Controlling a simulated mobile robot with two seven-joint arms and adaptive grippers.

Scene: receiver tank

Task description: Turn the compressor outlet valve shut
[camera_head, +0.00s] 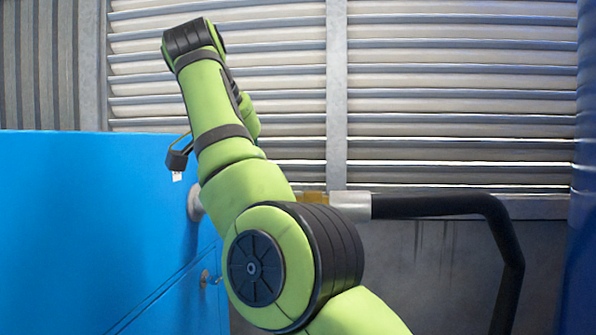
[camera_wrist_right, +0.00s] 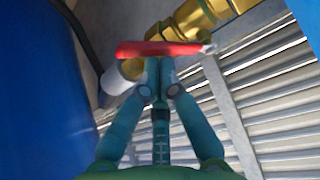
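In the right wrist view, a red lever handle (camera_wrist_right: 165,48) lies crosswise at the tips of my right gripper (camera_wrist_right: 160,64). The gripper's teal fingers are together at the tips, with the handle running across their ends, not between them. Whether they touch it I cannot tell. The brass valve body (camera_wrist_right: 205,17) is just beyond the handle. In the head view, a small brass part (camera_head: 314,197) shows behind my green right arm, which hides the handle and the right gripper. My left gripper is in neither view.
A blue cabinet (camera_head: 80,230) fills the left of the head view. A black hose (camera_head: 440,205) runs from a silver fitting (camera_head: 350,205) and bends down on the right. A blue cylinder (camera_head: 580,190) stands at the right edge. A louvred wall (camera_head: 460,110) is behind.

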